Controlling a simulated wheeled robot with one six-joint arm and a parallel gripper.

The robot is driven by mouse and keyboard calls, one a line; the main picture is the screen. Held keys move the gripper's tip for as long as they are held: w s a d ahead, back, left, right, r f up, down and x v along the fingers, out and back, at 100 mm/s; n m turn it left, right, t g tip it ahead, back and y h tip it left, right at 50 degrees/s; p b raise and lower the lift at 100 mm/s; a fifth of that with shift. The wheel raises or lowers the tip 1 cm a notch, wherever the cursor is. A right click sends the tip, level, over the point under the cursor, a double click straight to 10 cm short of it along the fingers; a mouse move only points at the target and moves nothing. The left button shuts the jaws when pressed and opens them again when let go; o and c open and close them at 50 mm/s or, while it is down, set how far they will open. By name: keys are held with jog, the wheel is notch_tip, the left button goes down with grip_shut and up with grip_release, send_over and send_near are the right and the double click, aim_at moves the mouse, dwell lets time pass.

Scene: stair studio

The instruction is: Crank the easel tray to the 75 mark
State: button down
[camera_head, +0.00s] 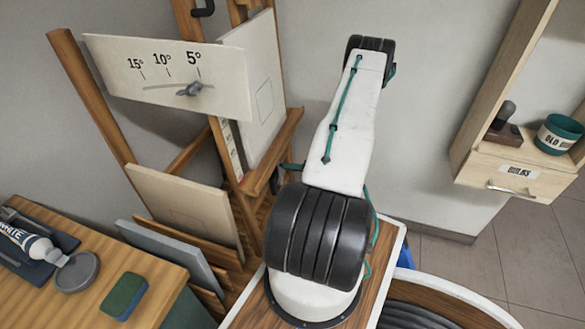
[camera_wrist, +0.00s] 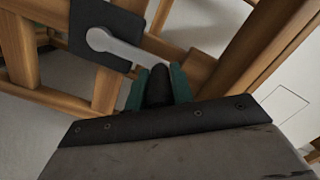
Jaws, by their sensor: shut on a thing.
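In the wrist view, my gripper (camera_wrist: 158,88) has its green fingers closed on the dark knob (camera_wrist: 157,86) of a crank. The crank's grey arm (camera_wrist: 118,48) runs up and left from the knob to a dark plate on the wooden easel frame. In the head view, the easel (camera_head: 226,150) stands at the centre left and its tray (camera_head: 272,155) is a wooden ledge under a pale canvas (camera_head: 262,90). A strip with marks (camera_head: 231,150) runs along the easel post; its numbers are too small to read. My arm hides the gripper and crank in the head view.
An angle board (camera_head: 165,85) with a pointer near 5° hangs at the upper left. Several boards (camera_head: 185,205) lean beside the easel. A table (camera_head: 120,270) with a paint tube (camera_head: 30,240) and sponge (camera_head: 123,296) is at lower left. A wall shelf (camera_head: 520,165) is at right.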

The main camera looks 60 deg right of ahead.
jog(key=c, duration=1.2)
grip_release()
jog(key=shift+a, duration=0.1)
jog(key=v, duration=0.7)
jog(key=shift+s, duration=0.35)
